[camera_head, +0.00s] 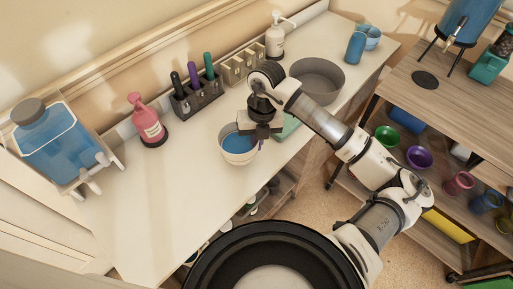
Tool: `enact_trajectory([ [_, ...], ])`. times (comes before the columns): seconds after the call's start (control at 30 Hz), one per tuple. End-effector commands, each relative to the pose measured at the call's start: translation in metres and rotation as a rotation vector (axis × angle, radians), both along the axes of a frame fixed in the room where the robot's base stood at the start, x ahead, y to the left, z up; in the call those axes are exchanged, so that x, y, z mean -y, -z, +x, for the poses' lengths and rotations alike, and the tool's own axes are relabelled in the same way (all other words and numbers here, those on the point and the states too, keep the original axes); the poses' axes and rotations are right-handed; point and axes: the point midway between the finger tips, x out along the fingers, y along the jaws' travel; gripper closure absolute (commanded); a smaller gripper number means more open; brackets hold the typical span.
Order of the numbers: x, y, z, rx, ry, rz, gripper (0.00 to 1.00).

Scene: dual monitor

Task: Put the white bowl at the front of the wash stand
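A white bowl (239,155) with a blue inside stands on or just above the white top of the wash stand (180,194), close to the front edge. My gripper (256,139) points down at the bowl's right rim and overlaps it in the picture. Its fingertips are too small and partly hidden, so I cannot tell whether they grip the rim or are only beside it.
A grey basin (325,84), a green item (288,127) and a soap pump (275,42) are right of the bowl. A marker rack (199,96), a pink bottle (148,123) and a blue water tank (54,143) line the back. The left-front countertop is clear.

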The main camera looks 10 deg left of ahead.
Motion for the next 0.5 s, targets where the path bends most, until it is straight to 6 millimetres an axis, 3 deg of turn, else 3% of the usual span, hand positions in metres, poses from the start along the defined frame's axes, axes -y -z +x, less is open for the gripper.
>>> enact_trajectory([
  [0.27, 0.0, 0.037, -0.001, -0.003, 0.0, 0.001, 1.0],
  [0.5, 0.0, 0.041, 0.0, -0.001, -0.001, 0.0, 1.0],
])
